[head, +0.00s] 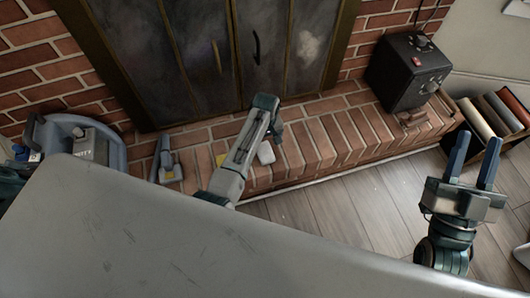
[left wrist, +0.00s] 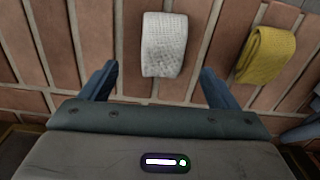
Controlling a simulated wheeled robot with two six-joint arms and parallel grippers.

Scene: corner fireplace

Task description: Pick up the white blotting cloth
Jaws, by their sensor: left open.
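The white blotting cloth (head: 266,153) lies folded on the brick hearth, just right of my left arm in the head view. In the left wrist view the white cloth (left wrist: 164,40) has a textured face and lies ahead of the gap between the fingers. My left gripper (left wrist: 158,78) is open and empty, its two blue fingers spread wider than the cloth. In the head view my left gripper (head: 272,126) is over the hearth, its fingers partly hidden. My right gripper (head: 474,158) is open and empty at the right, over the floor side, away from the cloth.
A folded yellow cloth (left wrist: 267,54) lies beside the white one. A grey tool (head: 164,160) and a blue-grey machine (head: 88,146) are left. A black box (head: 408,72) stands on the hearth (head: 345,132); a crate of rolls (head: 484,122) is right. A grey surface fills the front.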

